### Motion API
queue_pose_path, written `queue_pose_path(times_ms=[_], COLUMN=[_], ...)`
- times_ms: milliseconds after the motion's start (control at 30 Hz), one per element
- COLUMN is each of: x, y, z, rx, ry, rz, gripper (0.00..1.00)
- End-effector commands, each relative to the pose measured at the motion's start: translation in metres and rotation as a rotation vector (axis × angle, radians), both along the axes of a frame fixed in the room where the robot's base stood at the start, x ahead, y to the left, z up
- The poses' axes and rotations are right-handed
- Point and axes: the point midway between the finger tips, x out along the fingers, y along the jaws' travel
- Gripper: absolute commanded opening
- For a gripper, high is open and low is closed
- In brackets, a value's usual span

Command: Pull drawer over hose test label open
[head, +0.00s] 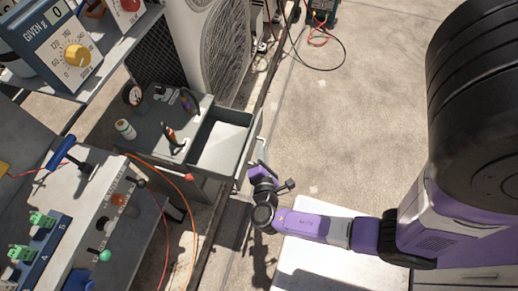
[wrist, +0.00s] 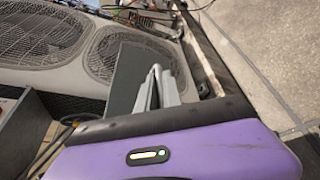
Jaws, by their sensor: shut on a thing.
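A grey drawer (head: 240,157) stands pulled out from a small grey cabinet (head: 150,118) in the head view. Its pale inside is empty where I see it. A bar handle (head: 260,127) runs along its front. My gripper (head: 258,165) is at the near end of the drawer front and shut on the handle; my arm hides part of the contact. In the wrist view, light grey bars (wrist: 158,88) show beside a dark grey panel (wrist: 125,78), with my purple wrist below. I cannot read any hose test label.
A jar (head: 125,129), a gauge (head: 133,94) and pliers (head: 173,138) stand on the cabinet top. A condenser (head: 215,50) is behind. A bench with knobs (head: 105,215) is at the left, with an orange hose (head: 185,195) nearby. Concrete floor (head: 360,130) right of the drawer is clear.

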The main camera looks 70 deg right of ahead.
Motion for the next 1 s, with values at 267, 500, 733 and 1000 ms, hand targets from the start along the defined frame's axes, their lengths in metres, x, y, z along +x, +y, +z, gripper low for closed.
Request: queue_pose_path(times_ms=[267, 500, 733, 1000], x=[0.001, 0.0, -0.012, -0.025], y=[0.001, 0.004, 0.033, 0.066], z=[-0.001, 0.0, 0.007, 0.015], rx=[0.002, 0.002, 0.002, 0.002], ry=[0.001, 0.0, 0.0, 0.001], rz=[0.004, 0.002, 0.005, 0.005], gripper=[0.19, 0.19, 0.19, 0.19])
